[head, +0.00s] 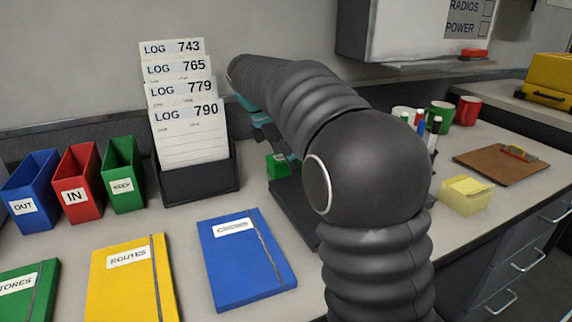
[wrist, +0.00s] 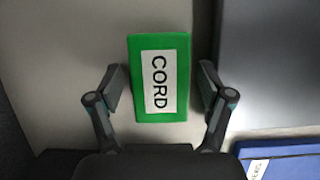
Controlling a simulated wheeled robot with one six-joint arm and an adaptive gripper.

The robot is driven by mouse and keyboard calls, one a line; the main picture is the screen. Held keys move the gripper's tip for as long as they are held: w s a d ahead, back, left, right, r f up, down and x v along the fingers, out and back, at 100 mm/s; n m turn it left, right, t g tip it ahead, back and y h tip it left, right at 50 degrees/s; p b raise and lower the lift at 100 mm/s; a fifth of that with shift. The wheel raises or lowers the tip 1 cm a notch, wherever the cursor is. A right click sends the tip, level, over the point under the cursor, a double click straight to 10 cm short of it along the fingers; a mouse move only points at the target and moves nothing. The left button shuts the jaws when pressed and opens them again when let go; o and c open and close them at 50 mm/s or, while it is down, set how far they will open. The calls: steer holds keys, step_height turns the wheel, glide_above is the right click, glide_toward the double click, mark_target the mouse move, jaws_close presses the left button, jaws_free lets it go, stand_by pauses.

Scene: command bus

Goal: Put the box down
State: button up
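The box is green with a white label reading CORD. In the wrist view the green box (wrist: 181,42) lies between the two fingers of my gripper (wrist: 162,78), with a narrow gap on each side. The fingers are spread and do not appear to touch it. In the head view the box (head: 277,168) appears to rest on the counter, left of the dark flat tray and behind the blue folder. My gripper (head: 272,138) is just above it there, partly hidden by my arm.
A dark card holder (head: 200,185) stands left of the box. The dark tray (head: 292,208) is close on its right. The blue folder (head: 245,262) lies in front. Mugs (head: 467,111), yellow notes (head: 466,192) and a clipboard (head: 495,165) are to the right.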

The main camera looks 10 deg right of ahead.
steer(key=c, duration=1)
steer(key=shift+r, duration=0.5)
steer(key=r, duration=0.2)
steer(key=d+r, duration=0.1)
steer(key=shift+s+r, duration=0.2)
steer(key=shift+r, duration=0.2)
steer(key=s+d+r, duration=0.1)
steer(key=d+r, duration=0.1)
steer(key=d, duration=0.1)
steer(key=s+d+r, duration=0.1)
steer(key=d+r, duration=0.1)
steer(key=d, duration=0.1)
steer(key=s+d+r, duration=0.2)
steer(key=d, duration=0.1)
steer(key=shift+d+r, duration=0.1)
steer(key=shift+d, duration=0.3)
